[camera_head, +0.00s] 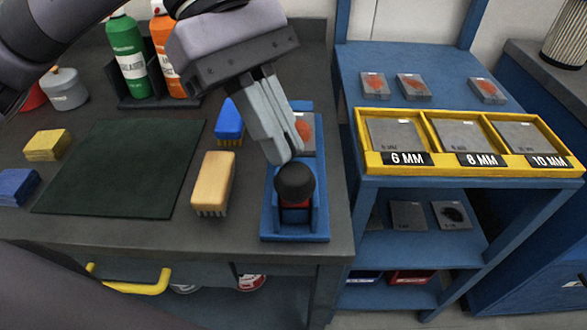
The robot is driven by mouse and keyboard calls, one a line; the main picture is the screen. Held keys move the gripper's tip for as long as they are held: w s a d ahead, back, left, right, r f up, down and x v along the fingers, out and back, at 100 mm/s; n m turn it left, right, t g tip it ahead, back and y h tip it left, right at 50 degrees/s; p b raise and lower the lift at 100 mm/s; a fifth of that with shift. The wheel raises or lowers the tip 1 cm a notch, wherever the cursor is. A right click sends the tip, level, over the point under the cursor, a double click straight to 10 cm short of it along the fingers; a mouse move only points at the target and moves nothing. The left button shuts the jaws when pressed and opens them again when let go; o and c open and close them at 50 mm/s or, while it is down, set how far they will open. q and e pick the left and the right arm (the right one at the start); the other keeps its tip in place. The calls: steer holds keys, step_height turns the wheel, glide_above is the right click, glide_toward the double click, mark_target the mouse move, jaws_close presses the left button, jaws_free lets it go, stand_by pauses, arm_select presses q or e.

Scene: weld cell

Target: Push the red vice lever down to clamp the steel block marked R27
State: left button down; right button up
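A blue vice (318,226) sits at the right edge of the dark workbench. Its lever shows a round black knob (295,182) facing me, with a bit of the red lever (296,206) below it. A grey steel block with an orange-red patch (306,133) is at the back of the vice, partly hidden by my gripper; no marking is readable on it. My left gripper (282,157) points down just behind the knob, its fingers together with nothing visible between them. I cannot tell whether the tips touch the knob. My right gripper is not in view.
A wooden brush (213,182) and a blue-handled brush (229,118) lie left of the vice. A dark green mat (120,165) covers the bench middle. Bottles (127,55) stand behind. A blue rack with a yellow tray (470,168) of steel plates stands to the right.

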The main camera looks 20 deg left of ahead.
arm_select(q)
steer(key=shift+f, duration=0.25)
steer(key=shift+d+f, duration=0.1)
step_height(320, 180, down, 4)
steer(key=b, duration=0.4)
steer(key=shift+w, duration=0.1)
steer(key=a, duration=0.1)
steer(key=w+a+r, duration=0.1)
steer(key=shift+w+a, duration=0.2)
steer(key=shift+a, duration=0.15)
stand_by(0.4)
